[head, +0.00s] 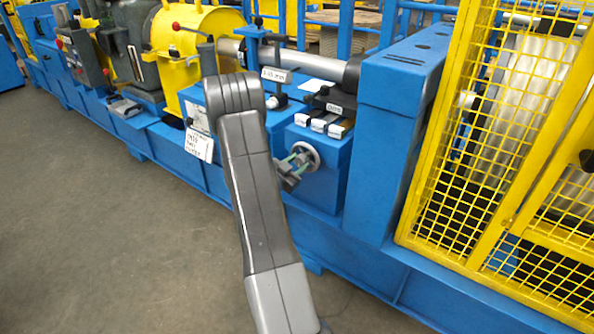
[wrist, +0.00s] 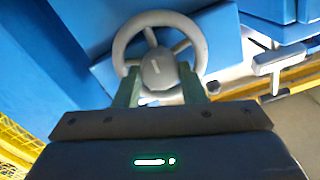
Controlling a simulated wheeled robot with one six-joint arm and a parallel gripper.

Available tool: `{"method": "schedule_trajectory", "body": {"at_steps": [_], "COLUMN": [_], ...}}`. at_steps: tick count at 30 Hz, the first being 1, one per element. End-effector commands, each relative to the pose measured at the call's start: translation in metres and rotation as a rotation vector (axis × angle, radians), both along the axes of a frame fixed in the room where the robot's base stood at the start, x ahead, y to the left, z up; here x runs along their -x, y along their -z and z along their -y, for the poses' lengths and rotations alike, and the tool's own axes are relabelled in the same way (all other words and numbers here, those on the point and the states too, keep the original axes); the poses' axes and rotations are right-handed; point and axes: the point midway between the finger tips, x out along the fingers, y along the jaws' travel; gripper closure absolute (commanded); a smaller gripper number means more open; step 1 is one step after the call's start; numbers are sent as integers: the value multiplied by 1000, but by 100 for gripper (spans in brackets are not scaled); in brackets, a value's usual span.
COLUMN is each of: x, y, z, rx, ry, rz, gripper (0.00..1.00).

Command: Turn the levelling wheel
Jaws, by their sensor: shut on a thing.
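The levelling wheel is a grey spoked handwheel (head: 305,157) on the front of a blue machine block. In the wrist view the wheel (wrist: 118,45) fills the upper middle, with its hub facing my camera. My gripper (head: 294,166) is at the wheel's lower left side in the head view. In the wrist view its two green fingers (wrist: 163,90) reach up to the hub, one on each side. It is shut on the wheel around the hub area. The exact finger contact is partly hidden by the hub and the gripper body.
A yellow mesh guard (head: 495,150) stands to the right. A blue upright housing (head: 390,130) is between guard and wheel. A blue block with several labelled gauge blocks (head: 325,122) sits above the wheel. A white sign (head: 199,144) hangs at left. The grey floor (head: 120,240) in front is clear.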

Motion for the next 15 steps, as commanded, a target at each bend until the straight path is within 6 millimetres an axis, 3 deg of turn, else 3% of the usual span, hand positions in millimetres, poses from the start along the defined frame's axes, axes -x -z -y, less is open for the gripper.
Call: {"method": "schedule_trajectory", "body": {"at_steps": [15], "x": [1], "y": [4], "z": [1], "rx": [-308], "ry": [0], "rz": [225], "gripper": [86]}}
